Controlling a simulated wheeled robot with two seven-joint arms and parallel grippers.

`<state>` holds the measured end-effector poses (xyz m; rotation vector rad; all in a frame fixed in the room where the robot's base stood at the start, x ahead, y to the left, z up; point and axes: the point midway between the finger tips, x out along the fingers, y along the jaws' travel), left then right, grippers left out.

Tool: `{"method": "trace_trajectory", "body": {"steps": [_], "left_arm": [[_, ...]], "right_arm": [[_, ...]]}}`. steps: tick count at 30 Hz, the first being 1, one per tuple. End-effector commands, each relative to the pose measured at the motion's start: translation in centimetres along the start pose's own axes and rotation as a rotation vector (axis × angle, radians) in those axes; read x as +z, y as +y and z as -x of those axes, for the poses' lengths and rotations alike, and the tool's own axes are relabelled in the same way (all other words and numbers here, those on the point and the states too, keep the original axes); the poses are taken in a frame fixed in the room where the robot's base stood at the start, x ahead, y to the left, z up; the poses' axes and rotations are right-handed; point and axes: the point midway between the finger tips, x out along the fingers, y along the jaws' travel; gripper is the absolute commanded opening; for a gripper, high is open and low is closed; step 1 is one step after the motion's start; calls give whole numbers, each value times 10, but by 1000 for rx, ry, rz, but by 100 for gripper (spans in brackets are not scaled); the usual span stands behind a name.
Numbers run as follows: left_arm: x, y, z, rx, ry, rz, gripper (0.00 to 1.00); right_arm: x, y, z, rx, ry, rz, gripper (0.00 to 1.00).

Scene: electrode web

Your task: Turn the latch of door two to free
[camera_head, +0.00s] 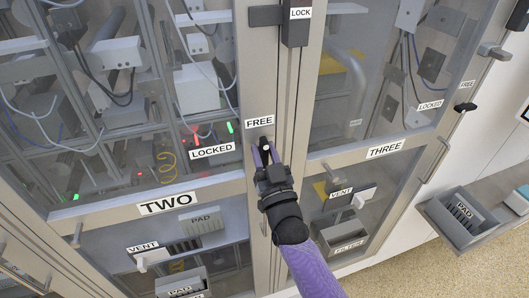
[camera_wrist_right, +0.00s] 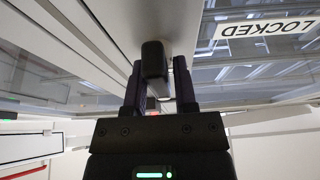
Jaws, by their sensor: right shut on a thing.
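Door two (camera_head: 120,211) is a framed glass door marked TWO in the head view. Its latch (camera_head: 264,142) is a small dark handle on the frame at the door's right edge. A FREE label (camera_head: 260,121) is just above it and a LOCKED label (camera_head: 213,151) is to its left. The visible part of the latch appears upright, towards FREE; the fingers partly hide it. My right gripper (camera_head: 265,155) is shut on the latch, with one finger on each side. The right wrist view shows the dark latch (camera_wrist_right: 154,58) between the fingers (camera_wrist_right: 158,80). My left gripper is out of view.
Door three (camera_head: 345,160) is to the right, with its own dark latch (camera_head: 465,107). A LOCK box (camera_head: 296,25) is on the post above my gripper. Vertical handles stand out from the doors.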

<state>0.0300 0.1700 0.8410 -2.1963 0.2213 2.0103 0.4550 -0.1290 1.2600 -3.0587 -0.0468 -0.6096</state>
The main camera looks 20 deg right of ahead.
Motion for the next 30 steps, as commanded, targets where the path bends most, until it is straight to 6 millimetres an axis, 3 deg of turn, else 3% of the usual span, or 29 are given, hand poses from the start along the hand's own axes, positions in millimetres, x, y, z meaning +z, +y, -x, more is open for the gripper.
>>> {"method": "trace_trajectory", "body": {"steps": [5, 6, 9, 17, 20, 30], "left_arm": [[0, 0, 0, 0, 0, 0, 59], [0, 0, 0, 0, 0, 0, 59], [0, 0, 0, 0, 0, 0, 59], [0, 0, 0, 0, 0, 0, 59], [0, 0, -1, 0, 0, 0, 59], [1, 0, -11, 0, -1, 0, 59]], "right_arm": [[2, 0, 1, -1, -6, 0, 0], [2, 0, 1, -1, -6, 0, 41], [1, 0, 1, -1, -4, 0, 57], [1, 0, 1, -1, -2, 1, 57], [2, 0, 11, -1, -4, 1, 57], [3, 0, 85, -2, -6, 1, 57]]}}
